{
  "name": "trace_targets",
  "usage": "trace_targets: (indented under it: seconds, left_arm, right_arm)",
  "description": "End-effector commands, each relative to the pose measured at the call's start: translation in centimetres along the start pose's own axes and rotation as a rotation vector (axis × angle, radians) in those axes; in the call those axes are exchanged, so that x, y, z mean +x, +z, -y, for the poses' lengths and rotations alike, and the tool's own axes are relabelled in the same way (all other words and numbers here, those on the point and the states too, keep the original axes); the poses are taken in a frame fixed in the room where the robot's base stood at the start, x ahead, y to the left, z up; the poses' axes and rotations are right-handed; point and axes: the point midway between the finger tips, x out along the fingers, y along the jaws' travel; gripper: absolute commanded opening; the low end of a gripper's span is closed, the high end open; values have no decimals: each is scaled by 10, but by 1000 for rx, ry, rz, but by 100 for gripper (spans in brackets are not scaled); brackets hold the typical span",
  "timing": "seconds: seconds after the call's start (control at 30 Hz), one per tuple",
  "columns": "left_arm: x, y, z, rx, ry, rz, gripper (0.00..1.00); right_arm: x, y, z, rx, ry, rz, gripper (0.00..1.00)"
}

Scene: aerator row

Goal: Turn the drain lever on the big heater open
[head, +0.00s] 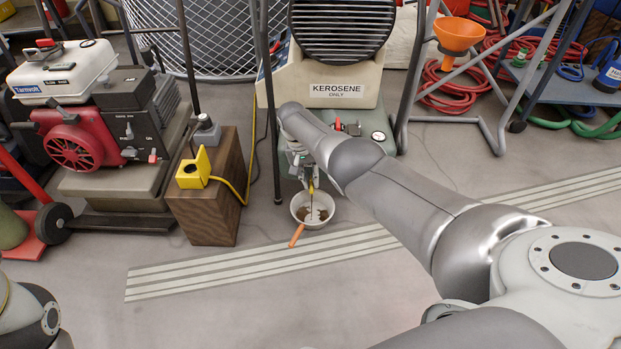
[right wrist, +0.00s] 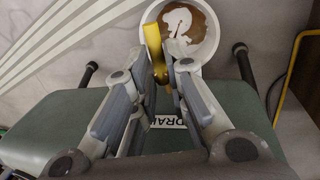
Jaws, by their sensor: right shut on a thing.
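The big heater (head: 278,82) stands at the back centre with a "KEROSENE ONLY" label and a dark grille. Its green lower tank (right wrist: 50,130) fills much of the right wrist view, with a partly hidden "DRAIN" label. The yellow drain lever (right wrist: 152,42) sticks out from the tank's front above a white pan. My right gripper (right wrist: 163,72) is shut on the lever, one finger on each side. In the head view my right gripper (head: 304,168) is low at the heater's front, partly covered by my arm. My left gripper is out of view.
The white pan (head: 326,221) with brown liquid and an orange handle sits on the floor under the lever. A wooden block (head: 212,205) with a yellow device stands to its left, beside a red engine (head: 75,146). Striped floor in front is clear.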

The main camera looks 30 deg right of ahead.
Motion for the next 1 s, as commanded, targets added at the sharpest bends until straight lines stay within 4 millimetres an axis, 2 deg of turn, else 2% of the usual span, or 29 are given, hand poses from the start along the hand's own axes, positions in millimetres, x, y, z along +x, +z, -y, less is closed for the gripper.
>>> trace_targets:
  seconds: [0.4,0.43,0.57,1.0]
  left_arm:
    - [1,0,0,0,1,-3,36]
    - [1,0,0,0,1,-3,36]
    - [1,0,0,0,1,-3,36]
    - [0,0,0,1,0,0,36]
  right_arm:
    - [0,1,2,6,-3,4,0]
    - [0,1,2,6,-3,4,17]
    - [0,1,1,6,-2,3,33]
    - [-4,-1,1,6,-2,0,33]
